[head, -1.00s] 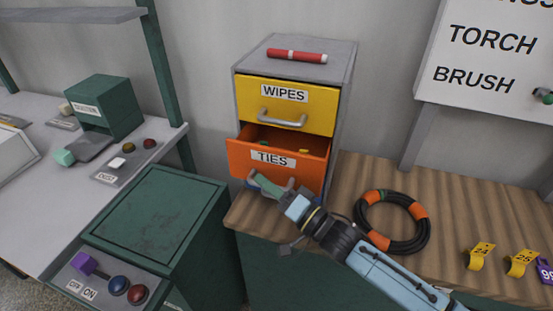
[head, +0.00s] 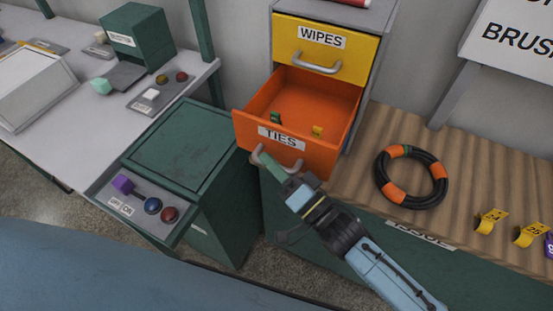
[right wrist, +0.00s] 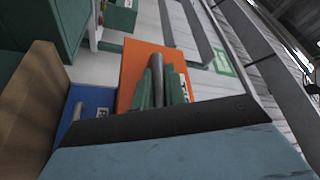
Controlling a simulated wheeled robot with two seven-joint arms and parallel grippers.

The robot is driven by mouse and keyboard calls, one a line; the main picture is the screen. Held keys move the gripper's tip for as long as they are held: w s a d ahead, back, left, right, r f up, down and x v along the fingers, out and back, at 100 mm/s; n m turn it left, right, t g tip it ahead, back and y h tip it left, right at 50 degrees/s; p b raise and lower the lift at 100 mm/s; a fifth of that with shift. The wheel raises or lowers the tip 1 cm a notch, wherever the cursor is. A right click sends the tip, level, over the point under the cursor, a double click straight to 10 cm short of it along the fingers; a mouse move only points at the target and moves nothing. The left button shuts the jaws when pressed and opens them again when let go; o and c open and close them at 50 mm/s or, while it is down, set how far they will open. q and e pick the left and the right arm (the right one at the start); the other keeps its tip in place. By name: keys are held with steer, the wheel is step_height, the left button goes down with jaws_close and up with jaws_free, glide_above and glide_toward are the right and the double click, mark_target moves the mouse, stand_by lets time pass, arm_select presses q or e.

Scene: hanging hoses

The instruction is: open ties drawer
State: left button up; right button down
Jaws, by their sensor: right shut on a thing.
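The orange ties drawer (head: 250,131) is pulled well out of the cabinet, with its inside visible. A small green item (head: 275,118) and a small yellow item (head: 317,131) lie in it. My right gripper (head: 267,164) is at the drawer's front, shut on its grey handle (head: 256,154). In the right wrist view the green fingers stand on both sides of the grey handle (right wrist: 157,78), in front of the orange drawer front (right wrist: 131,72). The fingers hide part of the handle in the head view. My left gripper is not in view.
The yellow wipes drawer (head: 295,50) above is shut. A coiled black and orange hose (head: 411,203) and yellow tags (head: 491,221) lie on the wooden bench (head: 375,140). A green cabinet (head: 175,145) stands left of the drawer. A blue panel (right wrist: 88,103) shows in the right wrist view.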

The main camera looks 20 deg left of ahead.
steer(key=c, duration=1.7)
jaws_free()
steer(key=b+v, duration=0.1)
steer(key=v, duration=1.2)
steer(key=shift+s+d, duration=0.15)
steer(key=shift+f, duration=0.15)
